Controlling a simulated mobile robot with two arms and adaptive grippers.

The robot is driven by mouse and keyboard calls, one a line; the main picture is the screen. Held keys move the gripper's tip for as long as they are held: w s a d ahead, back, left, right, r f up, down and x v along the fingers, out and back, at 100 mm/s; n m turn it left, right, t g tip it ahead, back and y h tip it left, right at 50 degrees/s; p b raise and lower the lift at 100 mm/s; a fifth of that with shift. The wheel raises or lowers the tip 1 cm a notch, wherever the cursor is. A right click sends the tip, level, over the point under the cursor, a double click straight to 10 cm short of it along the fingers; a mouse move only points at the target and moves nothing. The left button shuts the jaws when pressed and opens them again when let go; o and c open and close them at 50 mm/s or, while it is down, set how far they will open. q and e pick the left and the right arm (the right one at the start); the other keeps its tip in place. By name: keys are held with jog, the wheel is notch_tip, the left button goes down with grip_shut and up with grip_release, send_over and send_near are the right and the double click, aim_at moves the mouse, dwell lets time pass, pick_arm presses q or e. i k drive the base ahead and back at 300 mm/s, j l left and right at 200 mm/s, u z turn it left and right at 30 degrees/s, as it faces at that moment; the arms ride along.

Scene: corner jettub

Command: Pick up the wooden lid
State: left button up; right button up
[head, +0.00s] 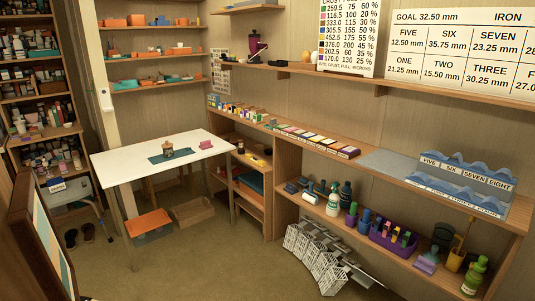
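A small brownish jar (168,152) stands on a dark teal mat (187,154) on the white table (125,162). Its top looks like a wooden lid (168,146), but it is too small to be sure. A pink object (205,144) sits on the table to the right of the mat. Neither of my grippers is in view.
Open floor (190,255) lies in front of the table. An orange box (149,224) is under it. A long wooden shelf unit (400,178) with bottles runs along the right. White racks (318,262) stand on the floor. A framed panel (45,240) is close at left.

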aim_at(166, 145)
jog(key=i+l+z, duration=0.2)
jog(key=i, duration=0.2)
jog(key=i+l+z, duration=0.1)
jog(key=i+z, duration=0.15)
jog(key=i, duration=0.2)
